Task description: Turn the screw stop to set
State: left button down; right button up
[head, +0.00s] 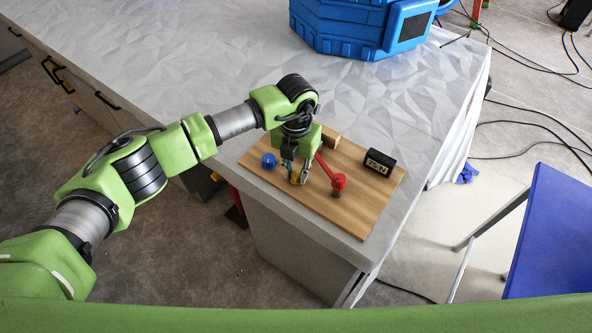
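A wooden board (362,206) lies near the corner of the counter. It bears a blue knob (269,160), a red part with a lever (338,181), a small yellow part (295,177) and a black block with light markings (378,162). I cannot tell for sure which of these is the screw stop. My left gripper (298,180) points down over the board, between the blue knob and the red part, with its fingertips at the yellow part. The fingers partly hide the yellow part, and I cannot tell whether they grip it. My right gripper is out of view.
The board lies close to the counter's (400,90) front and right edges. A large blue case (340,28) stands at the back. A blue chair (555,235) is at the right, and cables lie on the floor. The counter's left part is clear.

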pick_arm(q)
jog(key=shift+f+m+b, duration=0.1)
jog(key=shift+m+b, duration=0.2)
jog(key=shift+b, duration=0.35)
jog(key=m+b, duration=1.1)
jog(key=b, duration=0.5)
jog(key=shift+f+m+b, duration=0.1)
jog(key=shift+m+b, duration=0.3)
jog(key=m+b, duration=0.2)
jog(key=shift+m, duration=0.3)
jog(key=shift+r+m+b, duration=0.25)
jog(key=shift+m+b, duration=0.55)
jog(key=shift+m, duration=0.6)
jog(key=c, duration=1.8)
grip_release()
